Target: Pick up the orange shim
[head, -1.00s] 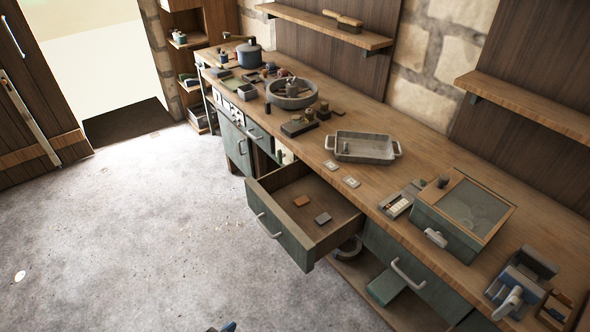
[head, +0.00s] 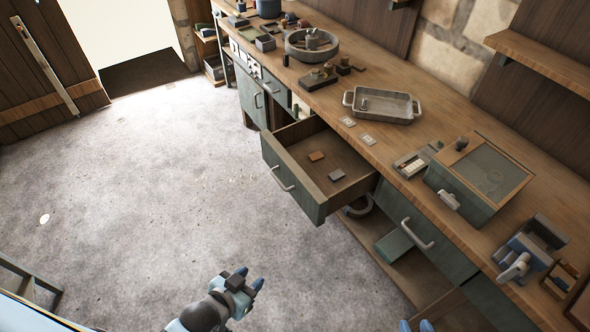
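The orange shim (head: 316,156) lies flat in the open drawer (head: 298,166), toward its back left.
The workbench (head: 335,120) holds a grey tray (head: 383,105), a round basin (head: 313,45), a lidded box (head: 478,178) and a vise-like device (head: 530,250). An open shelf with a green box (head: 394,245) is below. The floor (head: 170,190) before the drawer is clear.

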